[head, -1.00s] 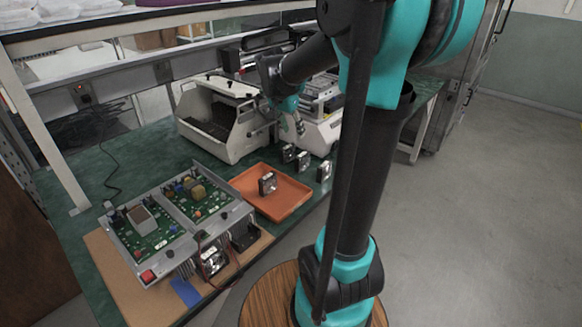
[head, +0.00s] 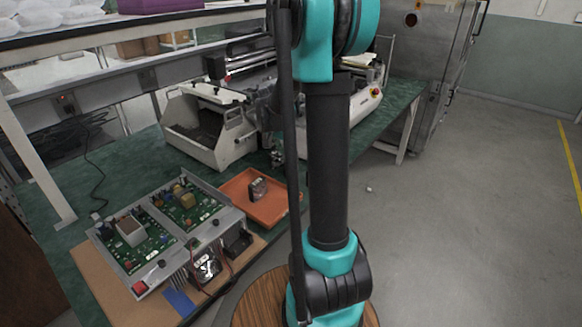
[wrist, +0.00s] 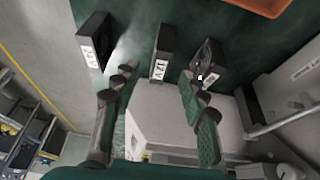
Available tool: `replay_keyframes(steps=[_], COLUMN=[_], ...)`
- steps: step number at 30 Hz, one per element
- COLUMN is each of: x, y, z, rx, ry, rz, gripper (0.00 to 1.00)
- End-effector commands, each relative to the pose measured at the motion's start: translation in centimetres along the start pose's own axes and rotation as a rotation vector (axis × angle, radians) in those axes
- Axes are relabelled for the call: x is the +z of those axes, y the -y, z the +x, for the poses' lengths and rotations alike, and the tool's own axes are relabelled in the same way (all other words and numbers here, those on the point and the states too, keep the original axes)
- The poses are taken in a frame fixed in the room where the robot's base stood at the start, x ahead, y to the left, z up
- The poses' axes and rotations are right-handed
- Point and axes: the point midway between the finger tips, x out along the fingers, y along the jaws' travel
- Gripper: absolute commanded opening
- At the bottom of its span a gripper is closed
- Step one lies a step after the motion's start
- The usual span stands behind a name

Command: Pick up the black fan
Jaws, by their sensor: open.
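Three black fans with white labels stand on the green table in the wrist view: a left fan (wrist: 92,42), a middle fan (wrist: 162,50) and a right fan (wrist: 208,62). I cannot tell which is the task's fan. My gripper (wrist: 157,75) is open and empty, its fingers pointing toward the fans. The middle fan shows beyond the gap between the fingertips; the right fan is close beside the right fingertip. Another dark fan (head: 258,188) stands in the orange tray.
The orange tray (head: 281,217) lies on the green table (head: 110,165). White machines (head: 215,150) stand behind it. A circuit-board unit (head: 165,225) sits front left, with a fan (head: 207,266) at its front. A small pale object (head: 368,188) lies on the floor.

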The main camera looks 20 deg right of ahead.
Motion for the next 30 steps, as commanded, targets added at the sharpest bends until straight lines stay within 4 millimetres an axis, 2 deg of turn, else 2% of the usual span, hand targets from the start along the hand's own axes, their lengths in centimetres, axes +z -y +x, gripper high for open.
replay_keyframes(steps=[12,21,23,30], x=[-0.6,-0.6,-0.6,-0.6], y=[0.1,0.1,0.1,0.1], z=[4.7,5.1,5.1,5.0], rx=[0.0,-0.001,-0.001,-0.001], ry=[0.0,0.0,0.0,0.0], rz=[0.001,0.0,0.0,0.0], gripper=[0.43,0.43,0.38,0.08])
